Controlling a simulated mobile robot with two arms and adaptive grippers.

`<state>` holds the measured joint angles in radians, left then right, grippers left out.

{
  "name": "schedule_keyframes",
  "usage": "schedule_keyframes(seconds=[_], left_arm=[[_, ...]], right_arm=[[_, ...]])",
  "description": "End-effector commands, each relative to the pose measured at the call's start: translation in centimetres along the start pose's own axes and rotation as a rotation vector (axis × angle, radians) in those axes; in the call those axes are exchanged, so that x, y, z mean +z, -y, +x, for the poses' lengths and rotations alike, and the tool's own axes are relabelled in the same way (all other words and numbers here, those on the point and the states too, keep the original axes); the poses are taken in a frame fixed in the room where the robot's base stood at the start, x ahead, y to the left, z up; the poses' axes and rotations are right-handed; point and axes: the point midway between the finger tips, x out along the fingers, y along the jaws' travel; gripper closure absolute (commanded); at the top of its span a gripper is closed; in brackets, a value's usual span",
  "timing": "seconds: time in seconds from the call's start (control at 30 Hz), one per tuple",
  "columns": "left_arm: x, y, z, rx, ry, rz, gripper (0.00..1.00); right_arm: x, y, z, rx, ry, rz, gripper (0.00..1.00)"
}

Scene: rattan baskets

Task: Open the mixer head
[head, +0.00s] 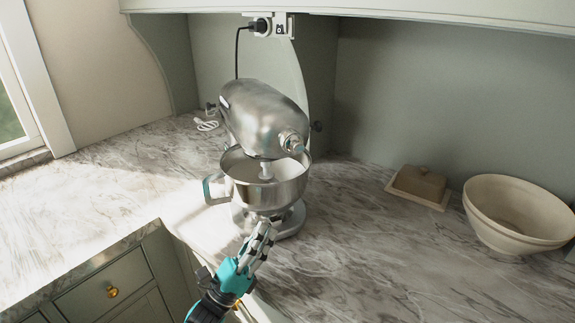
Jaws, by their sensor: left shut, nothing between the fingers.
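A silver stand mixer (262,120) stands on the marble counter near the middle of the head view. Its head slopes down toward the front right, with the attachment reaching into the bowl. The metal mixing bowl (280,190) sits under the head, its handle at the left. My left gripper (266,226) is shut and empty, just in front of the mixer's base and below the bowl. Its fingers overlap part of the base in the picture, and I cannot tell whether they touch it. My right gripper is not in view.
A butter dish (420,184) and a large cream bowl (515,212) stand on the counter (370,250) at the right. A black cord runs to a wall outlet (270,26) behind the mixer. Cabinets hang above.

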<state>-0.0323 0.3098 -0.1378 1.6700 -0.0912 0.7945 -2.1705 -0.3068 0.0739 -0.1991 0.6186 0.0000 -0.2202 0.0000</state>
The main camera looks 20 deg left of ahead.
Motion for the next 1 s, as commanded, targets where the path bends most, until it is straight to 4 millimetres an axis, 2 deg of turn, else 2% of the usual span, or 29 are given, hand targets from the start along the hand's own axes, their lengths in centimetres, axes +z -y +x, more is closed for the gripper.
schedule_keyframes(seconds=[0.03, 0.1, 0.5, 0.7, 1.0], left_arm=[[0.3, 0.1, 1.6, -0.002, 0.002, 0.000, 1.00], [0.3, 0.1, 3.1, -0.002, 0.003, -0.001, 1.00], [0.6, 0.1, 11.4, -0.001, 0.000, 0.001, 1.00], [2.4, 0.1, 13.0, 0.000, -0.002, -0.001, 1.00], [2.8, 0.0, 13.3, 0.002, -0.001, -0.002, 1.00]], right_arm=[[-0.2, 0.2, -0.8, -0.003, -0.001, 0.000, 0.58], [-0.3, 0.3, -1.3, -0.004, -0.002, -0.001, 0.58], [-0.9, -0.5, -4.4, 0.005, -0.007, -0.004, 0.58], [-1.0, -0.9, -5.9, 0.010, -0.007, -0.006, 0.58], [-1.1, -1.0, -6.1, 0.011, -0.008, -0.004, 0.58]])
